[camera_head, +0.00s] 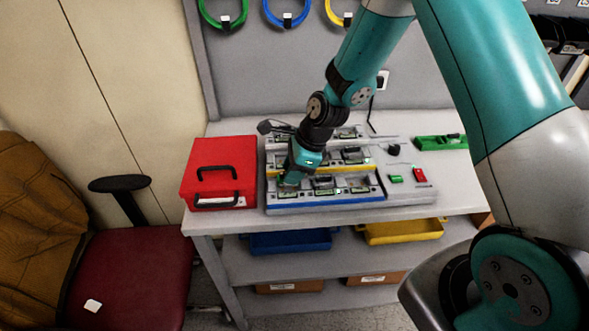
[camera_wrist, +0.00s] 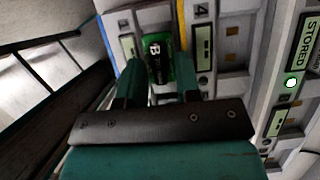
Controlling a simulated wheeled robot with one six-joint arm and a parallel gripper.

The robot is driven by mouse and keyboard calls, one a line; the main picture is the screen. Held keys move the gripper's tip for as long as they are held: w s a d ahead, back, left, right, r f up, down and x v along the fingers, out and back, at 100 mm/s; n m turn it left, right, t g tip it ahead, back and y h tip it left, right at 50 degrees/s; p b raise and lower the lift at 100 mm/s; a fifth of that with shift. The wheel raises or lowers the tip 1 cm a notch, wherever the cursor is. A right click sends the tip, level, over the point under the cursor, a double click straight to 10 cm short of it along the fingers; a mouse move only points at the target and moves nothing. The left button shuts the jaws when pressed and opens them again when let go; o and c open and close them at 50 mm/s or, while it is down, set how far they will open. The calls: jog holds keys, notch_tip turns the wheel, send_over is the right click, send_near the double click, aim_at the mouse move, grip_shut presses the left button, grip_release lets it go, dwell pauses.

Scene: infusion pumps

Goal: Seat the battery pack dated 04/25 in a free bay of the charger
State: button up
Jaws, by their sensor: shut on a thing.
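My gripper (camera_head: 292,180) is over the front left of the charger (camera_head: 325,204), a grey unit with rows of bays on the bench. In the wrist view, my gripper (camera_wrist: 160,85) is shut on a green battery pack (camera_wrist: 157,57) with a black label marked "B". No date can be read on it. The pack lies between the two fingers, over or in a bay of the charger; I cannot tell whether it is fully down. A neighbouring bay marked "4" (camera_wrist: 202,10) shows to its right.
A red case (camera_head: 220,172) stands close to the charger's left side. The front right of the bench top (camera_head: 455,198) is clear.

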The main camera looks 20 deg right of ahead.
jog(key=shift+s+f, duration=0.4)
jog(key=shift+f, duration=0.45)
jog(key=o, duration=1)
jog(key=shift+s, duration=0.15)
jog(key=shift+o, duration=0.2)
jog(key=shift+d+r, duration=0.1)
jog(key=shift+w+r, duration=0.2)
jog(key=shift+w+d+r+b, duration=0.25)
jog(key=shift+d+r, duration=0.05)
jog(key=shift+r, duration=0.2)
jog(key=shift+w+d+r+b, duration=0.2)
jog(key=shift+d+r+b, duration=0.05)
jog(key=shift+r, duration=0.2)
jog(key=s+b+v, duration=0.1)
jog(key=v, duration=1.5)
jog(key=shift+a+r, duration=0.2)
jog(key=shift+a, duration=0.15)
